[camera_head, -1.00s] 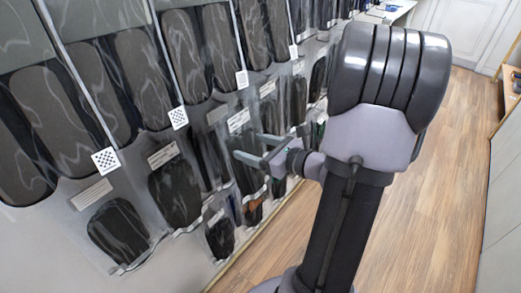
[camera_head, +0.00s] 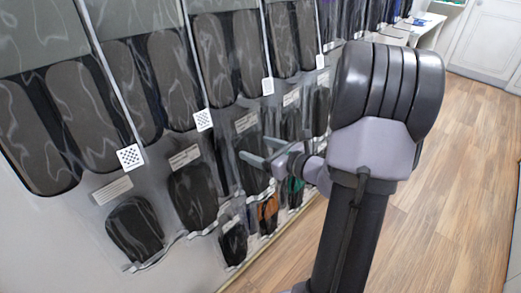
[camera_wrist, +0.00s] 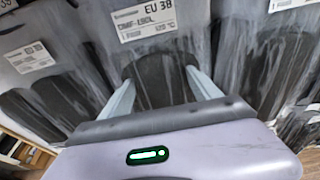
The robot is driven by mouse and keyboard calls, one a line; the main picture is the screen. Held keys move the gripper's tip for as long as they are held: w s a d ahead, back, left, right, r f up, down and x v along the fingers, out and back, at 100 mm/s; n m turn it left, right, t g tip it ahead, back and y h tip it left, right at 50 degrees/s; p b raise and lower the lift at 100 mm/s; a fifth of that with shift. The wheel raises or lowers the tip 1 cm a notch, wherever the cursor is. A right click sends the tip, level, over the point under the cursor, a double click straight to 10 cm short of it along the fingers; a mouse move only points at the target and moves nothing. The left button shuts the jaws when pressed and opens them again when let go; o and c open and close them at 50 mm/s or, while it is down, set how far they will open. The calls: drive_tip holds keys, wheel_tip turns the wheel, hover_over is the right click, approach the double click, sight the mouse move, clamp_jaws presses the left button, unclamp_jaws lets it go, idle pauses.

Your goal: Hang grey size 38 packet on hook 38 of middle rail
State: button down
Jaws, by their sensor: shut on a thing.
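My gripper (camera_head: 251,147) is at the wall of hanging packets, level with the lower rows. In the wrist view its two pale fingers (camera_wrist: 158,76) are on either side of a clear packet with a dark insole (camera_wrist: 152,88). The packet's white label (camera_wrist: 150,18) reads EU 38. My gripper is shut on this packet. The fingertips' grip and the packet's top edge are not clearly visible. In the head view I cannot separate the held packet from the dark packets behind my gripper. No hook marked 38 can be read.
Packets hang close on both sides, one with a white label (camera_wrist: 32,57) at left. Lower packets hang along the wall (camera_head: 135,232), including an orange one (camera_head: 268,212). Large dark insole packets (camera_head: 170,82) fill the upper rows. The wooden floor (camera_head: 440,200) at right is clear.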

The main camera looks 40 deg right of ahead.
idle(0.3)
drive_tip(key=shift+c, duration=0.3)
unclamp_jaws()
drive_tip(key=shift+s, duration=0.1)
